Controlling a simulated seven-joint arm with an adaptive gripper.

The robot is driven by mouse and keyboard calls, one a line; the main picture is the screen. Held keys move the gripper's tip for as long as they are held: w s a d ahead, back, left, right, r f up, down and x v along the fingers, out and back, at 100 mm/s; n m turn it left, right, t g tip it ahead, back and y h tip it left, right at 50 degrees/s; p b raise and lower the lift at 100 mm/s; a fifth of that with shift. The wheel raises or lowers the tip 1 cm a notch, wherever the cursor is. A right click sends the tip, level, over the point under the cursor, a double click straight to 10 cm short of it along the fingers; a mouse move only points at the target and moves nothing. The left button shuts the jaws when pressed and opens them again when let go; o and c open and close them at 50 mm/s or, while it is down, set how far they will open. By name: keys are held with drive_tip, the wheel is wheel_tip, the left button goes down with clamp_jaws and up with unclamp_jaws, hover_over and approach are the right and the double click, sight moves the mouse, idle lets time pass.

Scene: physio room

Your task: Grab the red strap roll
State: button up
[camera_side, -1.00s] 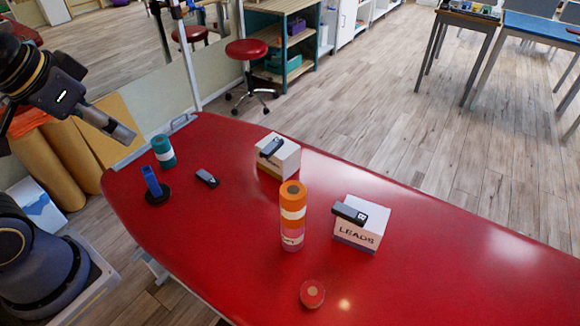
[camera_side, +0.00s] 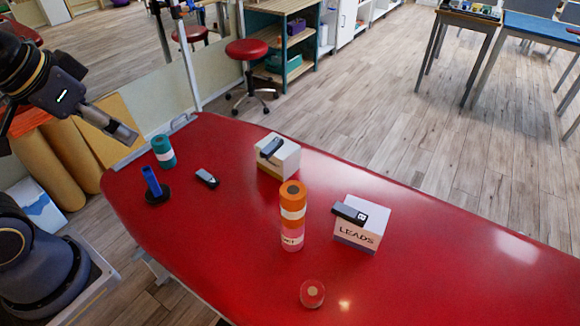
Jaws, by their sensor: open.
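The red strap roll (camera_side: 312,293) is a short round roll with a tan centre on its top. It lies near the front edge of the red table (camera_side: 420,285), in front of the stacked orange and pink rolls. My gripper (camera_side: 128,137) is at the upper left, above the table's left end and far from the red roll. It is open and holds nothing that I can see.
An orange roll (camera_side: 292,205) stands on a pink roll (camera_side: 291,236). Right of them is a LEADS box (camera_side: 357,232); behind is another box (camera_side: 285,160), each with a dark device on top. A teal roll (camera_side: 164,151), blue item (camera_side: 152,183) and small device (camera_side: 206,179) stand left.

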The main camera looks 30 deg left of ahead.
drive_tip(key=shift+o, duration=0.9)
